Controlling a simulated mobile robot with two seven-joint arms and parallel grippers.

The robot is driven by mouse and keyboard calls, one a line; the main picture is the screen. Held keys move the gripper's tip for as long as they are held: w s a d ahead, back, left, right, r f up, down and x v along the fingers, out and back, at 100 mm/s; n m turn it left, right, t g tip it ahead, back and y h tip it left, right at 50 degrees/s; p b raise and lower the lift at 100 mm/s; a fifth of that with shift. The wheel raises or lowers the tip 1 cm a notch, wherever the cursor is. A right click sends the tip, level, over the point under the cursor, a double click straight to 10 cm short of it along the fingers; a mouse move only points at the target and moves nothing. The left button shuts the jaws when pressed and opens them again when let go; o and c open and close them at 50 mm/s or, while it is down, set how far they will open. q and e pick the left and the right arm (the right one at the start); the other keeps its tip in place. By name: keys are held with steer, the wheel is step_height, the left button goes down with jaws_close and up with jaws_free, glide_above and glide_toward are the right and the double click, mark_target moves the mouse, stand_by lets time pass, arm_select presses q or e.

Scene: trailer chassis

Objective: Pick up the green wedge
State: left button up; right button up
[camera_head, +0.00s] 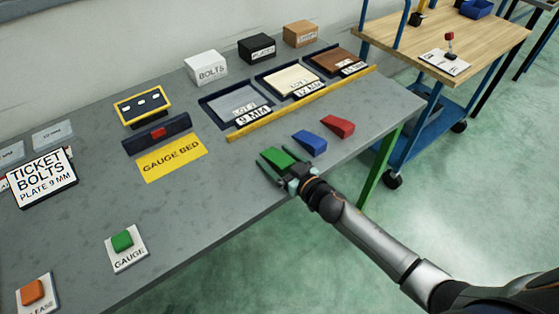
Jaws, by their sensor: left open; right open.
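The green wedge (279,157) lies on the grey table near its front edge. My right gripper (277,162) reaches in from the lower right and is open, its fingers on either side of the wedge. Whether the fingers touch the wedge cannot be told. The near end of the wedge is partly hidden by the gripper. My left gripper is not in view.
A blue wedge (310,142) and a red wedge (338,126) lie just right of the gripper. A yellow strip (300,103) fronts several labelled trays behind. The yellow gauge bed (172,158) lies to the left. A green button (122,240) sits on a GAUGE card.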

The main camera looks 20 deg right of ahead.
jaws_close()
stand_by(0.8)
